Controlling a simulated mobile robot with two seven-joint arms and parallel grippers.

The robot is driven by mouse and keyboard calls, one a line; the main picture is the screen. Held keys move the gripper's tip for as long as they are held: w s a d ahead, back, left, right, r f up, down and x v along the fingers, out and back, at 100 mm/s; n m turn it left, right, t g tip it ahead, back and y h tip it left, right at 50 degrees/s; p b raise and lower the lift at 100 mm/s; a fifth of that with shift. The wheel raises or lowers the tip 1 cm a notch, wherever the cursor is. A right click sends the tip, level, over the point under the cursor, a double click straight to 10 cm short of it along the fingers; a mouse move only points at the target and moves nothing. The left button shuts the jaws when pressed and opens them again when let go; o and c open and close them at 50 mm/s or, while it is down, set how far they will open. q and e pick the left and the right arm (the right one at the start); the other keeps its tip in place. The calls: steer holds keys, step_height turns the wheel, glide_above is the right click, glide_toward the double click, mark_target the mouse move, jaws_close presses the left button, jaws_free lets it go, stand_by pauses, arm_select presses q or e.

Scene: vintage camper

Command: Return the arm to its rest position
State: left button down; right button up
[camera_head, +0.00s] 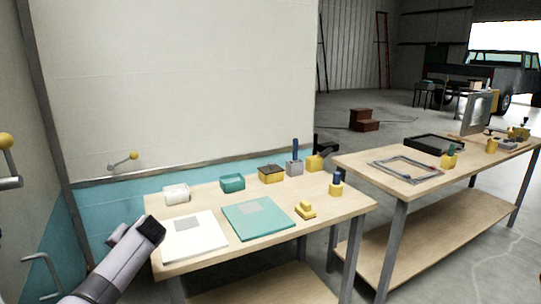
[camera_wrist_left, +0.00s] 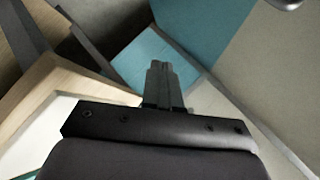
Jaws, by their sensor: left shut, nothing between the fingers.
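My left arm (camera_head: 108,268) comes in from the lower left in the head view. Its dark end (camera_head: 150,230) is near the left front corner of the near workbench, beside a white panel (camera_head: 194,236). In the left wrist view my left gripper (camera_wrist_left: 160,66) has its two fingers together with nothing between them. The fingers point towards the teal lower wall, and I cannot tell the exact gap to the bench edge. My right gripper is not in view.
The near workbench (camera_head: 255,256) holds a teal panel (camera_head: 258,220), white tub (camera_head: 176,193), teal tub (camera_head: 232,183) and several yellow-based tools. A second workbench (camera_head: 462,172) stands right. The camper wall (camera_head: 180,80) rises behind. Open floor lies beyond.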

arm_select(q)
steer(key=s+d+f+m+t+h, duration=0.1)
steer(key=s+d+f+h, duration=0.1)
steer(key=s+d+f, duration=0.35)
steer(key=s+d+f+m+t+h, duration=0.1)
steer(key=s+d+f+h, duration=0.15)
steer(key=f, duration=0.55)
steer(key=s+d+f+m+t+h, duration=0.1)
steer(key=s+d+f+h, duration=0.1)
steer(key=s+d+f, duration=0.4)
steer(key=s+d+n+t+h, duration=0.1)
steer(key=s+d+h, duration=0.1)
steer(key=s, duration=0.9)
steer(key=s+d+r+t+h, duration=0.1)
steer(key=s+d, duration=0.3)
steer(key=s, duration=0.6)
steer(key=shift+s+d+r+n+t+h, duration=0.2)
steer(key=shift+s+d+n+t+h, duration=0.25)
steer(key=shift+h, duration=0.4)
steer(key=shift+a, duration=0.15)
